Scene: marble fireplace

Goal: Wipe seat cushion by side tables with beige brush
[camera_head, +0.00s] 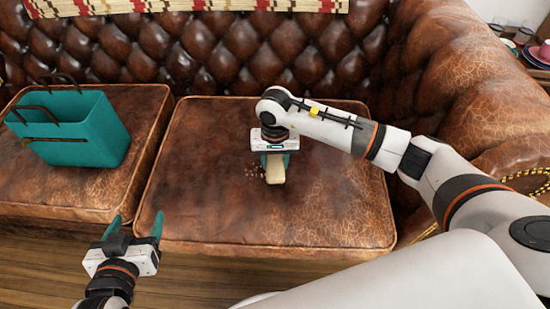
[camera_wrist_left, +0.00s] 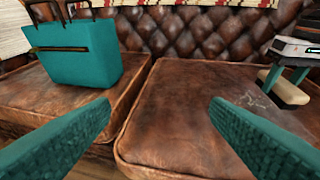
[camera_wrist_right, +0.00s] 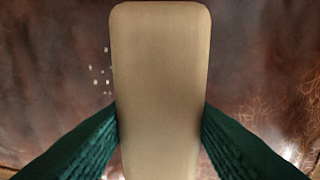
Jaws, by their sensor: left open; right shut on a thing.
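The brown leather seat cushion (camera_head: 215,205) fills the middle of the head view, next to the sofa's right arm. My right gripper (camera_head: 275,168) is shut on the beige brush (camera_head: 275,172) over the middle of this cushion. The brush is held between the green fingers in the right wrist view (camera_wrist_right: 160,70); whether its underside touches the leather I cannot tell. Small pale specks (camera_wrist_right: 103,70) lie on the leather just left of the brush. My left gripper (camera_head: 137,226) is open and empty in front of the cushion's front left corner.
A teal bag (camera_head: 85,130) with dark handles stands on the left seat cushion (camera_head: 150,110). The tufted backrest (camera_head: 210,50) rises behind, with a patterned cloth on top. The rolled sofa arm (camera_head: 460,80) bounds the right. A side table with dishes (camera_head: 540,52) is at upper right.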

